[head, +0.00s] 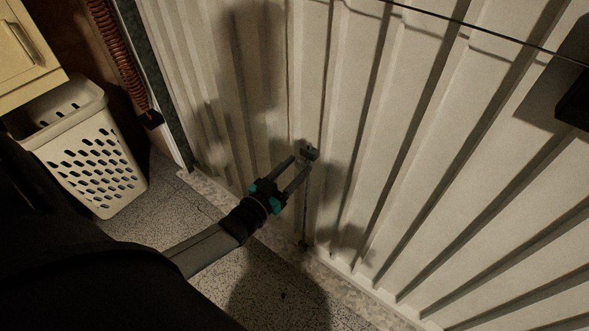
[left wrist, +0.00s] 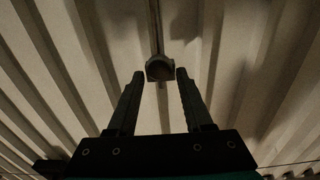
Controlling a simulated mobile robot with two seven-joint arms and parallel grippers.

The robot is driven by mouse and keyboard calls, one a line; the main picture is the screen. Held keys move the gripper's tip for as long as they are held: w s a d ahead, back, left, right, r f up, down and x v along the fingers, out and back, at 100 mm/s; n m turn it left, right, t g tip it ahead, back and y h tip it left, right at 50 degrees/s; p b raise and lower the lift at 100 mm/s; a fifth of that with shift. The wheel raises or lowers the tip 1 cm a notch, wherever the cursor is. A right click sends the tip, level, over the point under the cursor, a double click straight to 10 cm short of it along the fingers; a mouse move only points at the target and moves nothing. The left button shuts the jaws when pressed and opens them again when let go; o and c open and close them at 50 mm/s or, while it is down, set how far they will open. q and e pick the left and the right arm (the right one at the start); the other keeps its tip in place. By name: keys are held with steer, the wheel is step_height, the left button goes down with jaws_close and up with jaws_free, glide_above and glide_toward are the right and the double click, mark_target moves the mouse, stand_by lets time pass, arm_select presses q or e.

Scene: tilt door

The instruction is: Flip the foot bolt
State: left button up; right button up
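The foot bolt is a thin upright rod (head: 307,205) on the ribbed white door (head: 400,130), with a small dark fitting (head: 310,153) at its top and its lower end near the floor. My left gripper (head: 299,161) points at this top fitting, its fingers apart. In the left wrist view, the bolt's rounded dark fitting (left wrist: 159,69) sits between the two open fingertips (left wrist: 160,76). A narrow gap seems to show beside it, but I cannot tell if a finger touches it. My right gripper is not in view.
A white laundry basket (head: 85,150) stands at the left below a cream cabinet (head: 22,50). A reddish coiled hose (head: 115,50) hangs by the door frame. A thin cable (head: 470,24) crosses the door towards a dark block (head: 575,100) at the right edge. Speckled floor lies below.

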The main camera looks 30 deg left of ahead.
arm_select(q)
steer(key=shift+o, duration=1.1)
steer(key=shift+f, duration=0.15)
steer(key=shift+s, duration=0.35)
steer(key=s+a+p, duration=0.1)
steer(key=s+p, duration=0.3)
steer(key=s, duration=1)
steer(key=shift+s+a, duration=0.15)
steer(key=shift+s, duration=0.1)
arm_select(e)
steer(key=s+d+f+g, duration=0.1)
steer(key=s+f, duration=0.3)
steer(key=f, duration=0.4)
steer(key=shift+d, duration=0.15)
